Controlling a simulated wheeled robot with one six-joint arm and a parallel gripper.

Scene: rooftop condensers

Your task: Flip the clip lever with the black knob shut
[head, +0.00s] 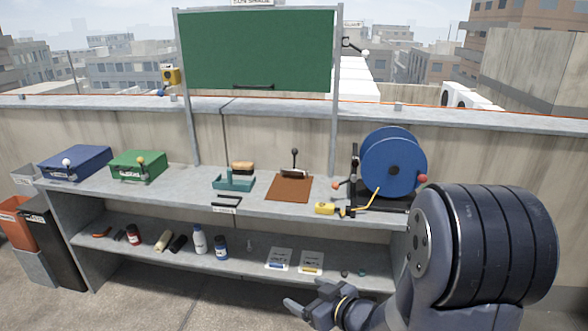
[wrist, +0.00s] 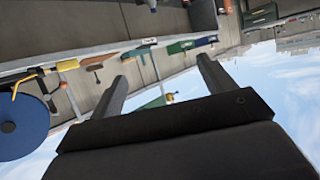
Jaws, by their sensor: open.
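The clip lever (head: 294,163) with the black knob (head: 294,152) stands upright at the back edge of a brown clipboard (head: 289,190) on the bench top. My gripper (head: 306,296) is open and empty, low in front of the bench near the lower shelf, well apart from the lever. Both fingers (wrist: 161,75) show spread apart in the wrist view.
Green (head: 138,168) and blue boxes (head: 76,164) with knobbed levers sit farther left. The lower shelf (head: 180,257) holds bottles and packets.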

